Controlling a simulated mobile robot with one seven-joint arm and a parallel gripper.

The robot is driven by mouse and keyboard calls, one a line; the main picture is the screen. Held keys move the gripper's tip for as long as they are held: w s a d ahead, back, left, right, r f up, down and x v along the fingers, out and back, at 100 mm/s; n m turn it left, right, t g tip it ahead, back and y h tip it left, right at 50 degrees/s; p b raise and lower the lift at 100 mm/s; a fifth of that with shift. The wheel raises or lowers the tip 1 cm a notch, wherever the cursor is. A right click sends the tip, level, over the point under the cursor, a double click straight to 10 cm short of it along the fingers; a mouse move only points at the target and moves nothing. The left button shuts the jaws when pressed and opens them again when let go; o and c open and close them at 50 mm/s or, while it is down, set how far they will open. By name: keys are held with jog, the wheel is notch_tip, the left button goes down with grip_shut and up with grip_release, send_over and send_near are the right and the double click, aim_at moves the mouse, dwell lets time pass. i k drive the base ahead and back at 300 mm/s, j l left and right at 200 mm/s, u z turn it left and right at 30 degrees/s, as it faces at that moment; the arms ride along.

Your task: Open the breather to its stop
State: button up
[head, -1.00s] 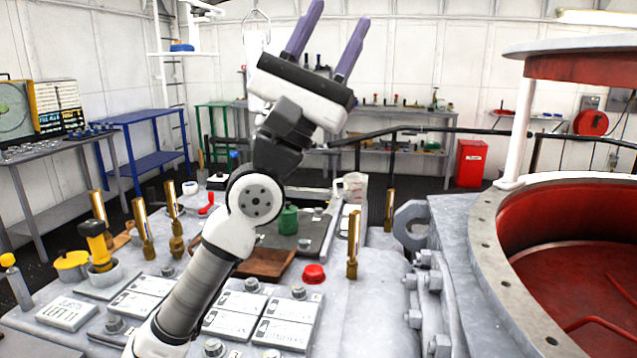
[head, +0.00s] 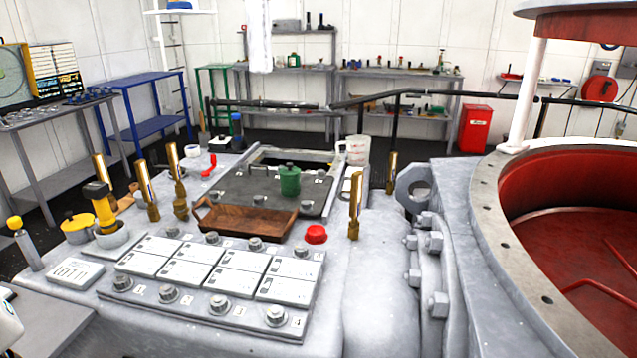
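No part is clearly marked as the breather, and I cannot tell which one it is. On the grey riveted deck (head: 380,290) a low red cap (head: 316,234) sits right of the centre. A green knobbed canister (head: 289,180) stands on a dark plate behind a brown wooden tray (head: 245,220). A yellow fitting with a black top (head: 103,208) stands upright in a grey collar at the left. A red handled piece (head: 209,166) lies farther back. My gripper is out of view; only a white piece of my arm shows at the lower left edge.
Several upright brass fittings (head: 355,205) stick up around the deck. White labelled plates (head: 215,272) with bolts lie in front. A large round red-lined opening (head: 590,250) is at the right. A black rail (head: 430,92) runs behind.

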aim_at(316, 233)
jog(key=i+z, duration=0.25)
jog(key=z, duration=0.2)
jog(key=i+j+z, duration=0.2)
jog(key=z, duration=0.2)
